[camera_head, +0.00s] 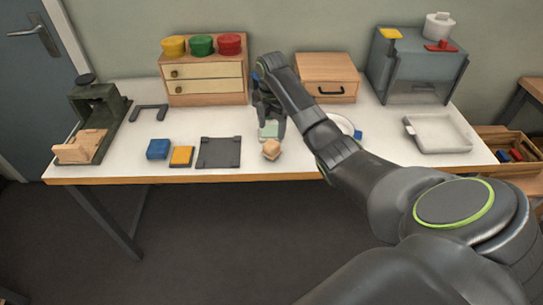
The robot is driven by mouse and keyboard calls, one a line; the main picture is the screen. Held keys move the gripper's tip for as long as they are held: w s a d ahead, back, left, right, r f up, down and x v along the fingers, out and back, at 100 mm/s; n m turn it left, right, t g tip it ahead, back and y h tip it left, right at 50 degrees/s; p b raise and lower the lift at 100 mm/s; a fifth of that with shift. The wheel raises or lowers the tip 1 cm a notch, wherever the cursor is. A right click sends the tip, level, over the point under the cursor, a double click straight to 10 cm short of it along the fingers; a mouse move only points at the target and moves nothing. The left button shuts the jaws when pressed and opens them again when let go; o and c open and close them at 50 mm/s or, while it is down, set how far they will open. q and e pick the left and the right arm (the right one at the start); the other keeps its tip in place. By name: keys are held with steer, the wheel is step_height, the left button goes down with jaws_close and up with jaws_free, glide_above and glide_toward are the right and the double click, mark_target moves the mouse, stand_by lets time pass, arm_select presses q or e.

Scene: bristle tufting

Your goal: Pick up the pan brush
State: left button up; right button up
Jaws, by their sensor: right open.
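I cannot tell for certain which thing is the pan brush. A small light-wood piece (271,149) lies near the table's front edge, just below my right gripper in the picture. A pale green block (268,130) lies just behind it. My right gripper (270,122) is open and points down at the pale green block, its fingers close around or above it. I cannot tell whether they touch it. My right arm hides part of the table behind it. My left gripper is not in view.
A blue block (157,149), an orange block (181,157) and a dark plate (218,153) lie to the left. A dark press (98,110) stands at the left end. Drawers (206,85), a wooden box (326,66) and a grey cabinet (412,70) line the back. A white tray (460,146) sits right.

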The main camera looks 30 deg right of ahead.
mark_target(272, 144)
step_height(272, 144, down, 8)
steer(key=shift+w+d+f+p, duration=0.1)
steer(key=shift+f+p, duration=0.1)
steer(key=shift+p, duration=0.3)
steer(key=c, duration=1.2)
steer(key=shift+r, duration=0.15)
jaws_close()
step_height(272, 144, up, 10)
steer(key=shift+f+b, duration=0.1)
steer(key=shift+b, duration=0.35)
steer(key=shift+o, duration=2.4)
jaws_free()
steer(key=shift+c, duration=1.1)
